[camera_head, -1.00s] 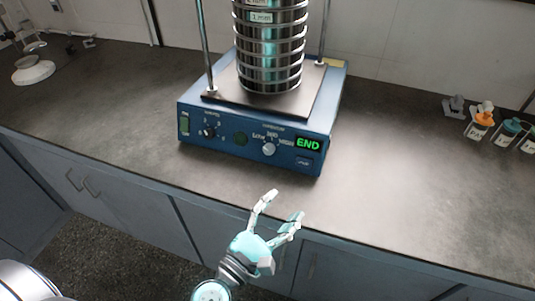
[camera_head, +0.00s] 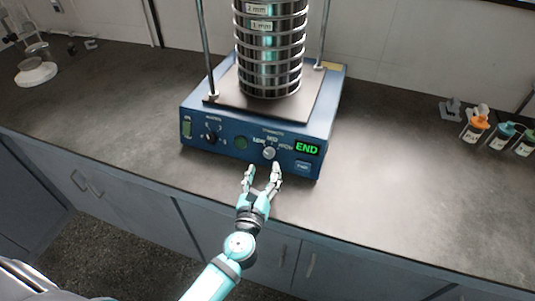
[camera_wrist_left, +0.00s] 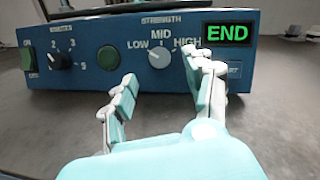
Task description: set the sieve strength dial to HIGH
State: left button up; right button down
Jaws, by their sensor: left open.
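The blue sieve shaker (camera_head: 225,147) stands on the dark counter with a stack of steel sieves on top. Its silver strength dial (camera_head: 269,153) is on the front panel. The dial also shows in the left wrist view (camera_wrist_left: 159,54), between LOW and HIGH, under MID; its mark appears to point up toward MID. My left gripper (camera_head: 262,172) is open and empty just in front of the panel, below the dial. In the left wrist view its fingers (camera_wrist_left: 168,82) are spread, one on each side below the dial, with no clear contact. My right gripper is not in view.
A black timer knob (camera_wrist_left: 60,56), a round green button (camera_wrist_left: 108,57) and a green switch (camera_wrist_left: 27,60) are on the same panel. The green END display (camera_head: 307,148) is right of the dial. Small lidded jars (camera_head: 474,132) stand far right. The counter beside the shaker is clear.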

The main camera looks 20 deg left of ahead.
aim_at(268, 155)
pick_arm(q)
jog(key=w, duration=0.5)
jog(key=shift+w+a, duration=0.25)
jog(key=shift+w, duration=0.15)
grip_shut()
